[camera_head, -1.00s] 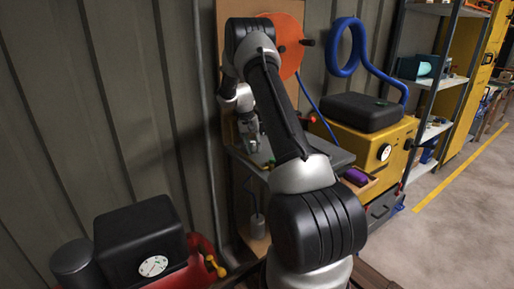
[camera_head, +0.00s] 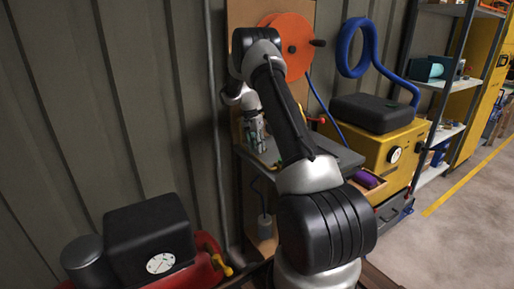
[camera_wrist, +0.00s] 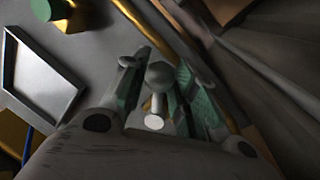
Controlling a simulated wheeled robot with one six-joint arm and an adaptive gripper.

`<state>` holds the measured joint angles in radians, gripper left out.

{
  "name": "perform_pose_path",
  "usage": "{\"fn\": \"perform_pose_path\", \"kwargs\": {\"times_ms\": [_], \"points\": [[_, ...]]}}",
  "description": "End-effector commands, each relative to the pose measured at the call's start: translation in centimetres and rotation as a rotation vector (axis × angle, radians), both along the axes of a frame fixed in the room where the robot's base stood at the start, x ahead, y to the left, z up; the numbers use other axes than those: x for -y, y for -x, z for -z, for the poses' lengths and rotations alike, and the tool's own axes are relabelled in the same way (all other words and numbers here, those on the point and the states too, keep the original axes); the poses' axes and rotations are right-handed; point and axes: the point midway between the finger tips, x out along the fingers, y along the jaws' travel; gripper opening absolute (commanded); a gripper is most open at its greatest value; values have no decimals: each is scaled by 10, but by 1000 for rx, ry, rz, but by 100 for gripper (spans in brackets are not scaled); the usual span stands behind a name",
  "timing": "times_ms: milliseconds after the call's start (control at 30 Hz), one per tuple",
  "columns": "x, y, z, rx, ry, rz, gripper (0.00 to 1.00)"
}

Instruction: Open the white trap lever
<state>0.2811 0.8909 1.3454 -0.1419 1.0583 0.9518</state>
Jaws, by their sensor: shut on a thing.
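The white trap lever (camera_wrist: 154,122) shows in the wrist view as a pale stem with a round white end, between the two fingers. My gripper (camera_wrist: 160,82) is shut on it, with one green-padded finger on each side. A grey rounded knob lies just beyond the white end, and I cannot tell how it joins the lever. In the head view my gripper (camera_head: 257,136) is low over the left part of the grey bench (camera_head: 338,158), close to the wall. The lever is too small or hidden to make out there.
In the wrist view, an empty grey frame (camera_wrist: 40,82) and a green-capped part (camera_wrist: 48,9) lie left of my gripper. In the head view, an orange reel (camera_head: 289,48) stands behind the bench. A yellow machine (camera_head: 398,155) stands right, and a red machine with a gauge (camera_head: 160,262) stands front left.

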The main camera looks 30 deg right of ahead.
Motion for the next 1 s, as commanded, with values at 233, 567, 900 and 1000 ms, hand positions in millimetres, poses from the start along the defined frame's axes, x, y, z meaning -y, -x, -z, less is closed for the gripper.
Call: {"fn": "perform_pose_path", "kwargs": {"times_ms": [233,567,900,1000], "points": [[-1,0,0,0,0,-2,0],[0,0,0,0,0,-2,51],[0,-1,-30,4,1,-3,51],[0,-1,-51,4,1,-3,51]]}}
